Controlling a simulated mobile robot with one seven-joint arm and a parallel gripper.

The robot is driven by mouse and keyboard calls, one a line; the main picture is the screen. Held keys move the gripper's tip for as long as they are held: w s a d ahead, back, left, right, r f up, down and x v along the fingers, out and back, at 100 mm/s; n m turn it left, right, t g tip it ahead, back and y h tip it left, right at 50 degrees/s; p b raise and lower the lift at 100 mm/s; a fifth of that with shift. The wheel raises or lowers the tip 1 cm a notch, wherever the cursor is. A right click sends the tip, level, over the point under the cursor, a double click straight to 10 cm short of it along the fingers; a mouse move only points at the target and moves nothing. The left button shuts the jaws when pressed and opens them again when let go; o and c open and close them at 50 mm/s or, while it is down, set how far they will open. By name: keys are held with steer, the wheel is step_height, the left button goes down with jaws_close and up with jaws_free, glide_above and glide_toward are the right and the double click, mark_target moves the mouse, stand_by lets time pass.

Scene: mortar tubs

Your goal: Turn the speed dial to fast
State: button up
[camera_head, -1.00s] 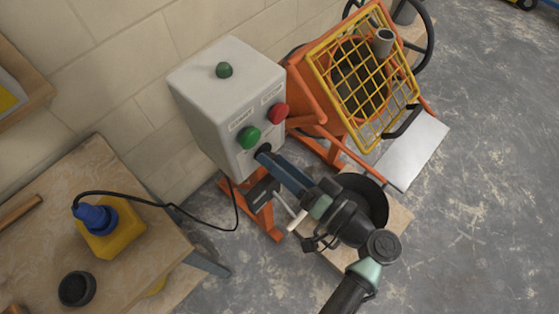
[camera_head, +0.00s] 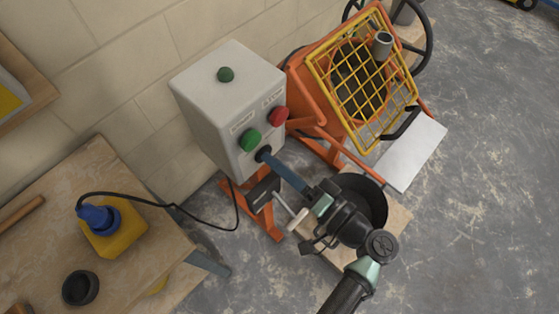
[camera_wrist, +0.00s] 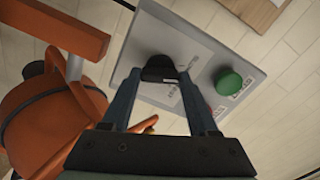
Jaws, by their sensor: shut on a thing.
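The speed dial (camera_wrist: 160,70) is a black knob on the front panel of the grey control box (camera_head: 222,100). In the head view the dial (camera_head: 263,154) sits low on the panel, below the green button, mostly covered by my fingers. My gripper (camera_head: 268,158) reaches it from the lower right. In the wrist view the two blue fingers of my gripper (camera_wrist: 158,78) stand on either side of the dial and are shut on it. The dial's pointer setting cannot be told.
A green button (camera_head: 250,139) and a red button (camera_head: 278,116) sit close above the dial; a green lamp (camera_head: 225,75) tops the box. An orange mixer (camera_head: 318,95) with a yellow grille stands right. A wooden bench (camera_head: 140,225) is at lower left.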

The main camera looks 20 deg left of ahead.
steer(key=shift+m+p, duration=3)
steer(key=shift+m, duration=2.6)
steer(key=o, duration=1.4)
steer(key=shift+d, duration=0.1)
steer(key=b+v, duration=0.3)
steer(key=v, duration=1)
steer(key=shift+b, duration=0.35)
